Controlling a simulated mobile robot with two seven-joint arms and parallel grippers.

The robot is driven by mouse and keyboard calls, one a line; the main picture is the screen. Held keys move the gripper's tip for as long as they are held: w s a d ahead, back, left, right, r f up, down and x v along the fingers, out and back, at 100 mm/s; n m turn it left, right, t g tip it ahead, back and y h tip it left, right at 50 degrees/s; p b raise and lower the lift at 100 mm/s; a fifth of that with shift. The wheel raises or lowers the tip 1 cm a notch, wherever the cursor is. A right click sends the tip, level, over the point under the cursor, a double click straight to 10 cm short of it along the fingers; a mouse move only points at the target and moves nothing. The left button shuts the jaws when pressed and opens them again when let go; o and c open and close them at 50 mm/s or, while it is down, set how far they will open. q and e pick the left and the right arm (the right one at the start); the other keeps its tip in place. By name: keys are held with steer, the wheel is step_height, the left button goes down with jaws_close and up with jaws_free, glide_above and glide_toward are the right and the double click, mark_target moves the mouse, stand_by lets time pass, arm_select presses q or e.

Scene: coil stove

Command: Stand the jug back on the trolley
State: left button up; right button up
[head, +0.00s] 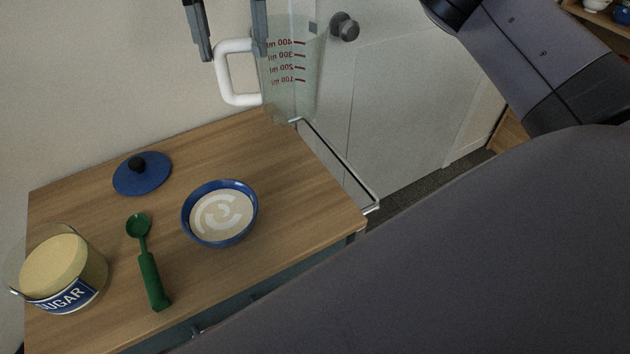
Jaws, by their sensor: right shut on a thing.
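The jug (290,80) is clear, with red millilitre marks and a white handle (228,75). It looks nearly upright at the back right corner of the wooden trolley (290,190). Its base overlaps the trolley's right edge in the picture; I cannot tell whether it touches the top. My right gripper (232,57) comes in from the top, its fingers on either side of the handle's upper part, shut on the jug. The gripper's body is out of frame. My left gripper is not in view.
On the trolley are a blue bowl (221,213) of pale contents, a blue lid (142,173), a green scoop (148,265) and a sugar jar (62,270). A metal rail (345,170) runs along the right edge. A white door (400,100) stands behind. The trolley's back right area is clear.

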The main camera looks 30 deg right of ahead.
steer(key=shift+s+d+r, duration=0.1)
steer(key=shift+s+d, duration=0.1)
steer(key=shift+d, duration=0.1)
steer(key=shift+d+f, duration=0.1)
steer(key=shift+f, duration=0.15)
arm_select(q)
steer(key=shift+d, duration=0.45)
arm_select(e)
step_height(320, 180, down, 20)
steer(key=shift+r, duration=0.25)
steer(key=shift+f, duration=0.15)
steer(key=o, duration=1.3)
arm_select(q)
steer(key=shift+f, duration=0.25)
